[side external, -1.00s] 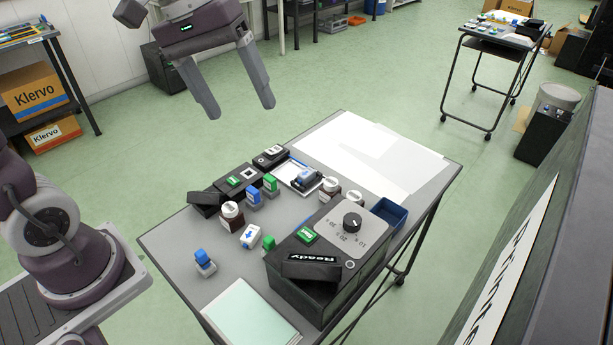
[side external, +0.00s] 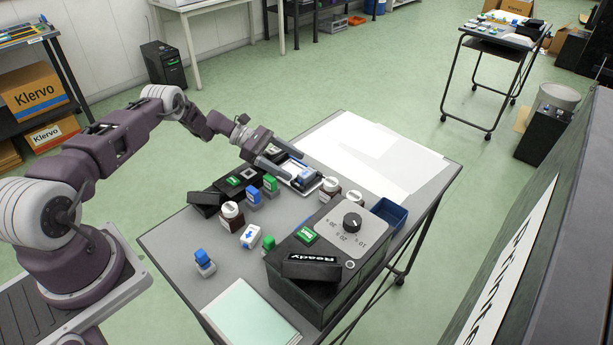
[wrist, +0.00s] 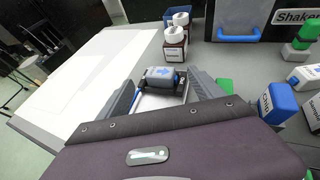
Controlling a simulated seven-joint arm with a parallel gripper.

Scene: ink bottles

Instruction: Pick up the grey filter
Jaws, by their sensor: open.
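In the side external view, the tray's contents (side external: 304,172) are partly hidden by my gripper (side external: 288,168). My gripper also shows in the wrist view (wrist: 160,88), open, with one finger on either side of the grey piece. I cannot tell whether the fingers touch it or the tray.
Brown bottles with white caps (wrist: 175,42) stand just beyond the tray. A black box with a dial (side external: 352,222) and a blue bin (side external: 388,214) are to the right. White sheets (side external: 365,150) cover the far end.

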